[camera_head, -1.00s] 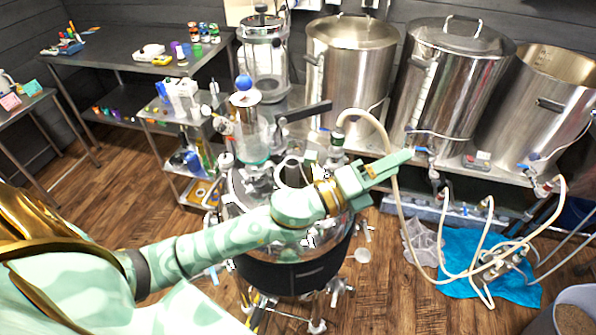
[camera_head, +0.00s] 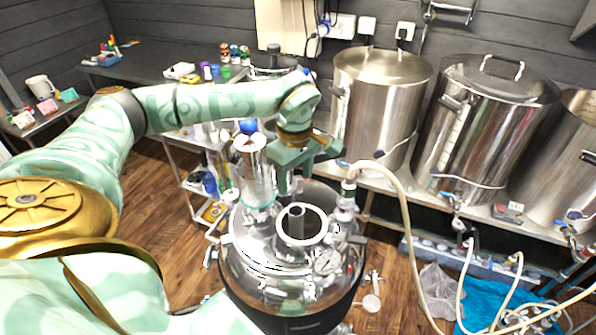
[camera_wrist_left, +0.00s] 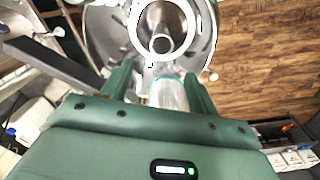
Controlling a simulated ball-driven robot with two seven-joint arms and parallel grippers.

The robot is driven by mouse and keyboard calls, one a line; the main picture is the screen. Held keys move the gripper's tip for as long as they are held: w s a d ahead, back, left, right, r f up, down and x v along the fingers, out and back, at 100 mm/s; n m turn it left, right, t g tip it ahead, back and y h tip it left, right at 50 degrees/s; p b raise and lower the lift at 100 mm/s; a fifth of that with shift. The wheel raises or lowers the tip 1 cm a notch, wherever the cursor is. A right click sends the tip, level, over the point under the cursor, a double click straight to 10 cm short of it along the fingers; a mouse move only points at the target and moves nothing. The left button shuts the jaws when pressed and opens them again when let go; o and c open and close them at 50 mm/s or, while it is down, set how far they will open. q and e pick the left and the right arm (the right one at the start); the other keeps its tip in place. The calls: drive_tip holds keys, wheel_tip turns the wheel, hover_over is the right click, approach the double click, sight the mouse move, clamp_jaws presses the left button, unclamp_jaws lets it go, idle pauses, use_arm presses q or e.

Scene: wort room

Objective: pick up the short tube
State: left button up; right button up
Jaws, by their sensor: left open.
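The short tube (camera_head: 297,222) looks like a metal cylinder standing upright inside a white-rimmed round opening on the lid of the steel vessel (camera_head: 262,255). In the left wrist view the tube (camera_wrist_left: 160,30) shows beyond the fingertips, inside the ring. My left gripper (camera_head: 296,184) points down above the lid, a little behind and above the tube, its fingers apart. In the left wrist view the open fingers (camera_wrist_left: 160,78) have a clear cylinder with a teal band (camera_wrist_left: 170,94) showing between them; I cannot tell its depth. My right gripper is out of view.
A glass cylinder with a blue ball top (camera_head: 253,172) stands on the lid left of my gripper. A gauge (camera_head: 327,262) and a hose fitting (camera_head: 348,192) are on the right. Large steel pots (camera_head: 378,105) stand behind. The hose (camera_head: 405,185) runs right.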

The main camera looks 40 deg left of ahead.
sight(296, 209)
use_arm(q)
wheel_tip(296, 209, down, 6)
drive_tip(key=f, duration=0.5)
drive_tip(key=shift+s+d+f, duration=0.15)
drive_tip(key=shift+d+f, duration=0.05)
drive_tip(key=c, duration=1.2)
